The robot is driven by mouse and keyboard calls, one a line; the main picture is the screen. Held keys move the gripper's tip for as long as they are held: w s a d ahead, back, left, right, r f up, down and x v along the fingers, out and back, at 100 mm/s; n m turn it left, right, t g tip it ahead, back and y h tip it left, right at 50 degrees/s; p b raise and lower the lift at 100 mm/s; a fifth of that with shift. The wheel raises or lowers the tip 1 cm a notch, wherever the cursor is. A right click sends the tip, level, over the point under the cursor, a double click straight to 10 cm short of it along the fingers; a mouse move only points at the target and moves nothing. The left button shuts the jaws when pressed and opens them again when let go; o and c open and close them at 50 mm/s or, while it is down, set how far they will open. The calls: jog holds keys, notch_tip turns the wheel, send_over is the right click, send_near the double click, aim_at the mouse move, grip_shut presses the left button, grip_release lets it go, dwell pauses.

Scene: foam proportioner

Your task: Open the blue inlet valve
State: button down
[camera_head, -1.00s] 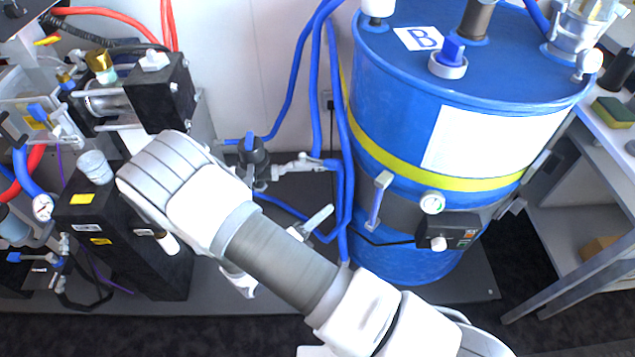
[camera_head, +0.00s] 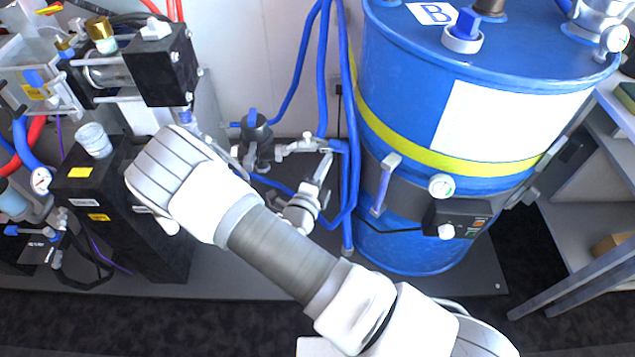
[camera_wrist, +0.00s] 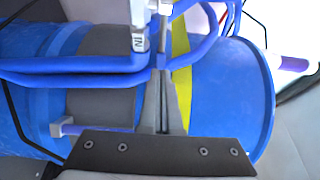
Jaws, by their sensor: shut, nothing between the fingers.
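A metal valve fitting (camera_head: 300,147) sits on the pipe between the dark strainer body (camera_head: 256,140) and the blue hoses beside the drum. A small blue handle (camera_head: 253,118) stands on top of the strainer. I cannot tell the valve lever's position. My gripper (camera_head: 322,167) is shut and empty, close below and right of the fitting; contact cannot be made out.
The blue drum (camera_head: 400,100) with a yellow band stands close right of my gripper; its bracket handle (camera_head: 386,184) juts out. Blue hoses (camera_head: 349,200) run upright between them. The pump unit (camera_head: 105,215) stands at left, a grey shelf (camera_head: 590,220) at right.

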aim_at(339, 149)
jog(key=shift+b+x, duration=0.3)
jog(key=shift+x, duration=1.2)
jog(key=p, duration=0.1)
jog(key=w+d+p, duration=0.1)
jog(key=shift+w+d+r+p, duration=0.1)
jog(key=shift+d+r+p, duration=0.05)
jog(key=shift+r+p, duration=0.15)
jog(key=shift+w+d+f+p, duration=0.15)
jog(key=shift+w+d+p, duration=0.25)
jog(key=shift+w+p, duration=0.25)
jog(key=shift+w+d+f, duration=0.1)
jog(key=shift+w+f, duration=0.05)
jog(key=shift+s+p, duration=0.3)
jog(key=shift+s, duration=0.3)
jog(key=s+p, duration=0.3)
jog(key=s, duration=1)
